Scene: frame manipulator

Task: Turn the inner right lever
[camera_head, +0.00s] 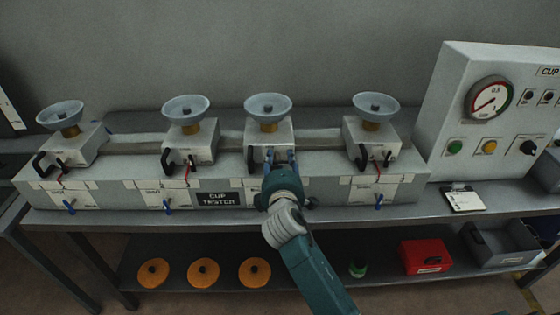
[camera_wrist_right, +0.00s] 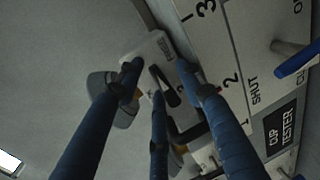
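The inner right station (camera_head: 268,132) is the third of the row, a pale block with a cup-shaped dish on top. Its face also shows in the wrist view (camera_wrist_right: 146,48). A small black lever (camera_wrist_right: 166,88) sits on this face in the wrist view. In the head view my gripper mostly hides it. My right gripper (camera_head: 281,160) is in front of this face. In the wrist view its blue fingers (camera_wrist_right: 158,82) are spread around the small lever, with gaps between them and the lever. A larger black handle (camera_head: 255,161) is just left of the gripper. My left gripper is not seen.
Similar stations stand to the left (camera_head: 188,142) and right (camera_head: 370,138) on the grey bench. Blue valve levers (camera_head: 379,200) stick out of the bench front. A gauge panel (camera_head: 490,98) stands at right, with a clipboard (camera_head: 462,198) nearby. Orange discs (camera_head: 203,272) lie on the lower shelf.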

